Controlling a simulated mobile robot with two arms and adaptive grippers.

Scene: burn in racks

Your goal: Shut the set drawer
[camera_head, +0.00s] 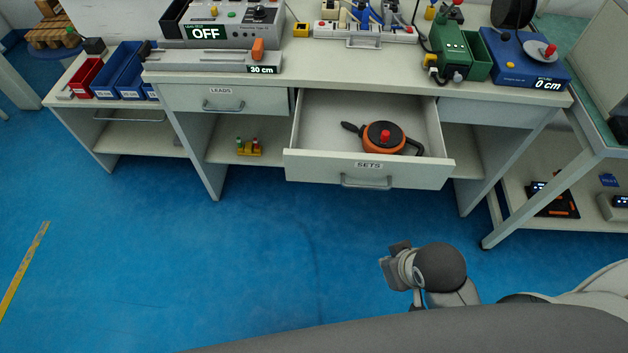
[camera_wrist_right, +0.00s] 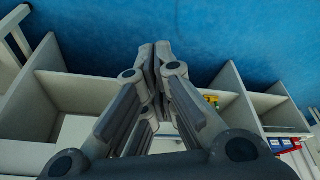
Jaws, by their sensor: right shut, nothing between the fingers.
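The set drawer (camera_head: 368,169), labelled SETS, is pulled out from under the bench in the head view. Its front carries a bar handle (camera_head: 366,182). Inside lies an orange and black round device (camera_head: 384,135) with a red knob and a dark handle. My right gripper (camera_head: 390,258) is in front of the bench, below and to the right of the drawer front in the picture, apart from it. In the right wrist view its fingers (camera_wrist_right: 155,55) are together with nothing between them. My left gripper is not in view.
A closed LEADS drawer (camera_head: 222,100) is left of the open one. A small yellow item (camera_head: 249,147) sits on the lower shelf. The blue floor (camera_head: 200,270) before the bench is clear.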

